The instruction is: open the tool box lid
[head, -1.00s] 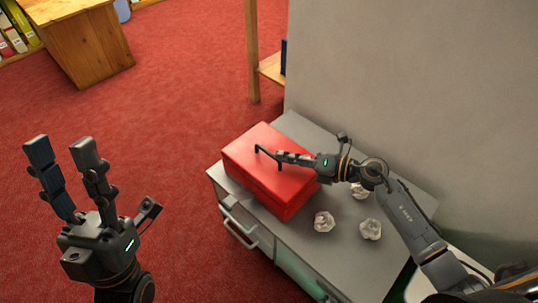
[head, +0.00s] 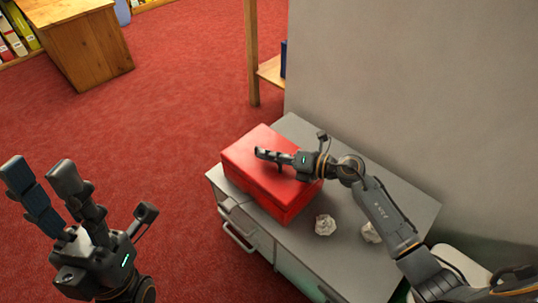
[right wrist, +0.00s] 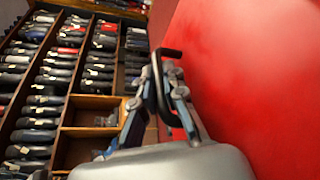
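The red tool box (head: 235,158) stands on the grey cabinet top, its lid down. My right gripper (head: 262,154) is low over the lid and hides the lid's handle in the head view. In the right wrist view the black handle (right wrist: 163,95) lies between the fingers of my right gripper (right wrist: 162,72), beside the red lid (right wrist: 250,85). The fingertips are near the handle, but I cannot tell if they press on it. My left gripper (head: 38,172) is open and empty, above the red carpet at the lower left.
A crumpled paper ball (head: 325,225) lies on the cabinet top (head: 310,262) right of the box. Another (head: 371,232) is partly behind my right arm. A grey wall (head: 420,90) rises behind the cabinet. The carpet (head: 160,140) is clear left of it.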

